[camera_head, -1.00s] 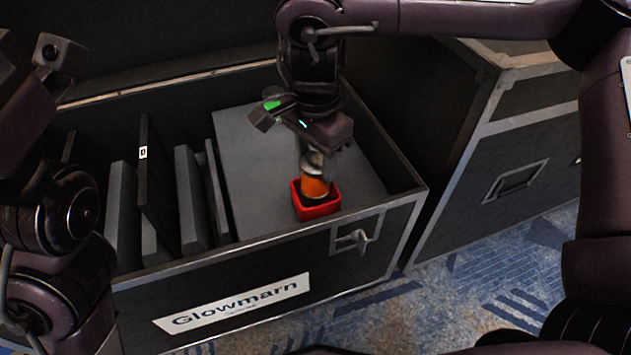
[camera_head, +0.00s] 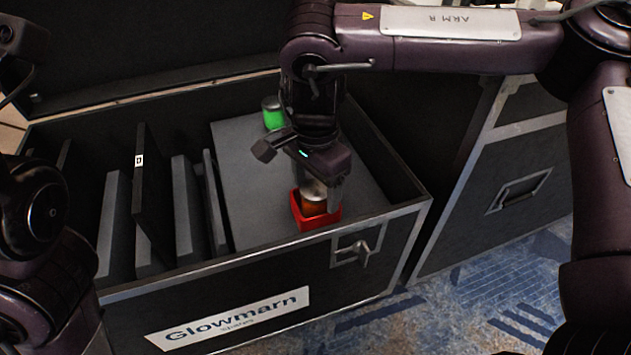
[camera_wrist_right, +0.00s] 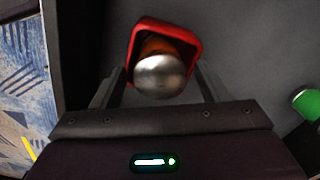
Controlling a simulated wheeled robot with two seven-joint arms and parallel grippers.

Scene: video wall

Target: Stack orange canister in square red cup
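The orange canister (camera_head: 314,208) has a silver top and stands in the square red cup (camera_head: 317,223); its base is hidden by the cup walls. In the right wrist view the canister's silver top (camera_wrist_right: 160,76) faces me, and the red cup's rim (camera_wrist_right: 190,38) shows around its orange body. My right gripper (camera_head: 322,190) is just above the cup. In the wrist view, the fingers of the right gripper (camera_wrist_right: 160,84) are open on either side of the canister, with a visible gap on both sides. My left arm is at the left edge; its gripper fingers are not visible.
The cup stands on a grey panel (camera_head: 240,170) inside a black open case (camera_head: 260,262), near its front right corner. A green canister (camera_head: 273,113) stands farther back, also in the wrist view (camera_wrist_right: 308,104). Several upright dark panels (camera_head: 115,215) fill the case's left side.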

